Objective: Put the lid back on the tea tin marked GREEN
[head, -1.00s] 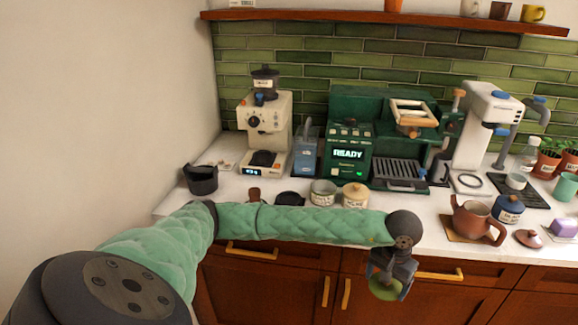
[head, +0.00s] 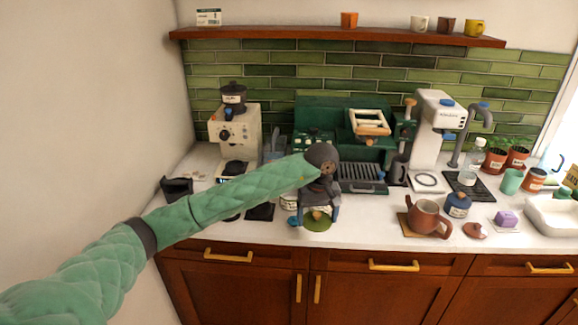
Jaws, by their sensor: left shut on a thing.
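My left gripper (head: 318,213) points down over the front of the counter, shut on the small knob of a round green lid (head: 316,225). The lid is roughly level; I cannot tell whether it touches anything. Pale tins stand behind the gripper and are mostly hidden by it; part of one pale tin (head: 289,203) shows just to its left. I cannot read its label, nor tell which tin is marked GREEN. A blue tin (head: 458,206) with its lid on stands farther right. My right gripper is not in view.
A brown teapot (head: 425,217) stands on a mat to the right, with a small brown lid (head: 475,230) beside it. The green espresso machine (head: 358,150) and cream grinder (head: 234,132) stand behind. A dark cup (head: 177,188) is at the left.

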